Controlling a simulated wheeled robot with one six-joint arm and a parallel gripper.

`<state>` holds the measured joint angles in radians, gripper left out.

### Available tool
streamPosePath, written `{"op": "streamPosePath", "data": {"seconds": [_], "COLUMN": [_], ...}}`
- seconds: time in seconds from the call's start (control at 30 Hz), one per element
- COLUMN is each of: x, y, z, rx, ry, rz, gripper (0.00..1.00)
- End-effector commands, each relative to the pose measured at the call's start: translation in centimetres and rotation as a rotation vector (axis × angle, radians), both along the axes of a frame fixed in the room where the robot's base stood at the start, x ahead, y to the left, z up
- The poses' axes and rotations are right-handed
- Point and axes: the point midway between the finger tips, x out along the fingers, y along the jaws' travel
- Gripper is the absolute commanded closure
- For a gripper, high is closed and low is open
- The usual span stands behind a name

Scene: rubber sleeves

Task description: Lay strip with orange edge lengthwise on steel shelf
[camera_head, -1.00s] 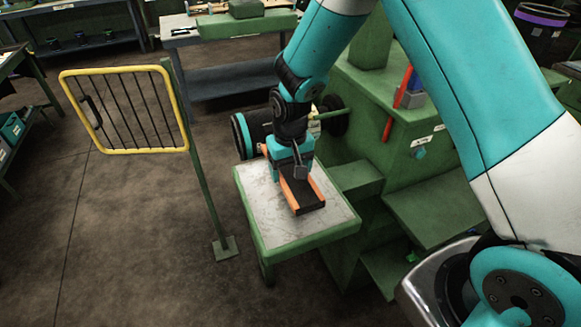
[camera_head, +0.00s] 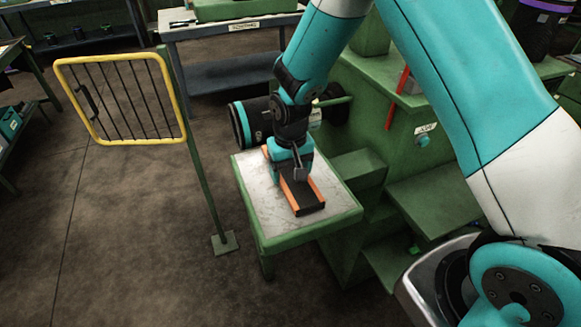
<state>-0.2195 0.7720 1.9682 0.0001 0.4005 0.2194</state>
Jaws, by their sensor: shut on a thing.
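The strip with orange edge (camera_head: 308,203) is a dark, flat, long piece with orange along its sides. It is at the steel shelf (camera_head: 270,215), a small pale worn metal top with a green rim. The strip runs along the shelf's length, from back left to front right. My gripper (camera_head: 293,172) points down over the strip's middle and is shut on it. The gripper hides the strip's middle part. I cannot tell whether the underside touches the shelf or is slightly above it.
A yellow-framed barred gate (camera_head: 123,145) on a green post stands left of the shelf. A green machine (camera_head: 365,125) with step-like ledges is to the right. A dark and teal cylinder (camera_head: 250,122) lies behind the shelf. A grey bench (camera_head: 225,75) stands farther back. Floor at front left is clear.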

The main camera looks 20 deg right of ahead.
Motion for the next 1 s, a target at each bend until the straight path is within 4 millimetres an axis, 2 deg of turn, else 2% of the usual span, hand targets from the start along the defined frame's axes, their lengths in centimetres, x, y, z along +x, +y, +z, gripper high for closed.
{"op": "streamPosePath", "data": {"seconds": [0.37, 0.4, 0.5, 0.77, 0.87, 1.0], "x": [0.0, 0.0, 0.0, 0.0, 0.1, 0.1], "y": [0.0, 0.0, 0.0, 0.0, 0.0, 0.0], "z": [-0.3, -0.3, -0.3, -0.1, 0.8, 3.4], "rx": [0.0, 0.0, 0.0, 0.0, 0.0, 0.002], "ry": [0.0, 0.0, 0.0, -0.001, -0.002, -0.007], "rz": [0.0, 0.0, 0.0, 0.0, 0.0, 0.0], "gripper": [0.51, 0.19, 0.0, 0.0, 0.0, 0.0]}}
